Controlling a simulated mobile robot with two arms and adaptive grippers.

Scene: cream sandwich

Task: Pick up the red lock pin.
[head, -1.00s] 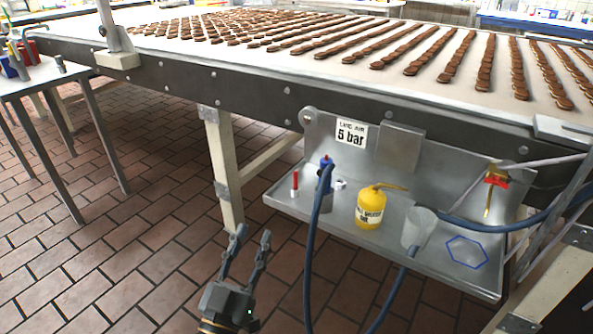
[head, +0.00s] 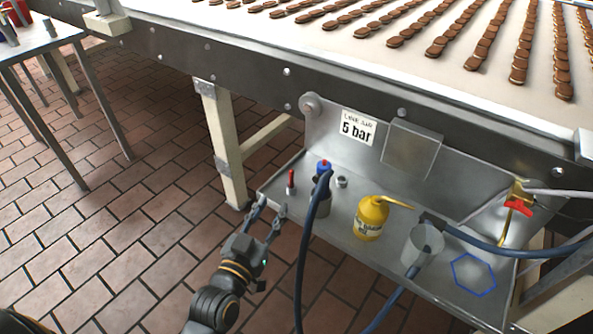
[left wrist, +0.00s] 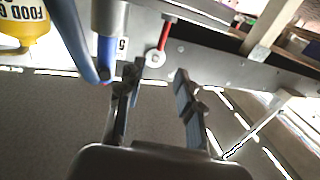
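The red lock pin (head: 291,177) stands upright near the left end of the metal tray (head: 340,231), with a pale lower end. It also shows in the left wrist view (left wrist: 165,34), beyond the fingertips. My left gripper (head: 268,209) is open and empty at the tray's front left edge, short of the pin and apart from it. My right gripper is not in view.
A blue hose (head: 308,235) hangs over the tray edge just right of my gripper, from a blue-topped fitting (head: 323,168). A small metal nut (head: 342,182), yellow oil can (head: 371,217) and grey cup (head: 421,246) stand farther right. The conveyor frame (head: 240,80) runs above.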

